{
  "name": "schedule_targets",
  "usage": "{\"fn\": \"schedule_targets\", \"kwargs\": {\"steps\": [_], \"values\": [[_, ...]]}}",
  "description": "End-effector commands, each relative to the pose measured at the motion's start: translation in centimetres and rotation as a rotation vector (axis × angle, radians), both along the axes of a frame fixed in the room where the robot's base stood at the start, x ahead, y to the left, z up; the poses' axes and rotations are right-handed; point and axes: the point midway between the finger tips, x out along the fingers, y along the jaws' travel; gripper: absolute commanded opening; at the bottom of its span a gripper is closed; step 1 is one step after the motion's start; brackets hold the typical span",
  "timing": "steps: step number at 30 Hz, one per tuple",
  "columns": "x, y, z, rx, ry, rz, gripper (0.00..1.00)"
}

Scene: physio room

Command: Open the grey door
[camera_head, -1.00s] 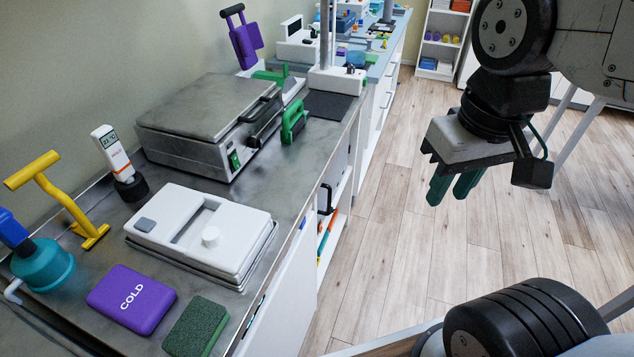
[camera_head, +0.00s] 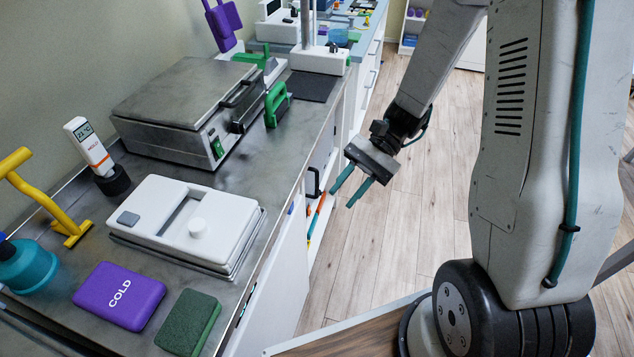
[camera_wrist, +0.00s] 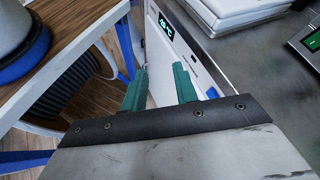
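My gripper (camera_head: 341,198) is open and empty, in front of the counter's cabinet fronts, with its two green fingers apart. In the wrist view my gripper (camera_wrist: 160,80) points towards a pale front (camera_wrist: 206,88) with a small lit display. In the head view a pale front panel (camera_head: 275,268) stands below the near counter edge. Beyond it a black upright handle (camera_head: 312,182) sits by a greyish panel (camera_head: 321,152). I cannot tell for certain which panel is the grey door. My gripper is apart from the handle, to its right in the picture.
The steel counter (camera_head: 255,180) holds a white lidded box (camera_head: 165,208), a purple cold pack (camera_head: 118,296), a green block (camera_head: 188,322) and a metal appliance (camera_head: 185,95). Coloured rods (camera_head: 316,218) show below the handle.

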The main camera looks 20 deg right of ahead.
Motion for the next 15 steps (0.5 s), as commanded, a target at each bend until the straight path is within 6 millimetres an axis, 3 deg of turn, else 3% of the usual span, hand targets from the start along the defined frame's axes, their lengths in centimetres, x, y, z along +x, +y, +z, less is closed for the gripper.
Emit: {"fn": "schedule_targets", "kwargs": {"steps": [8,15], "values": [[6.3,0.4,-9.0,0.253,0.232,-0.427,0.29],[12.0,-1.7,-18.4,0.429,0.344,-0.876,0.29]]}}
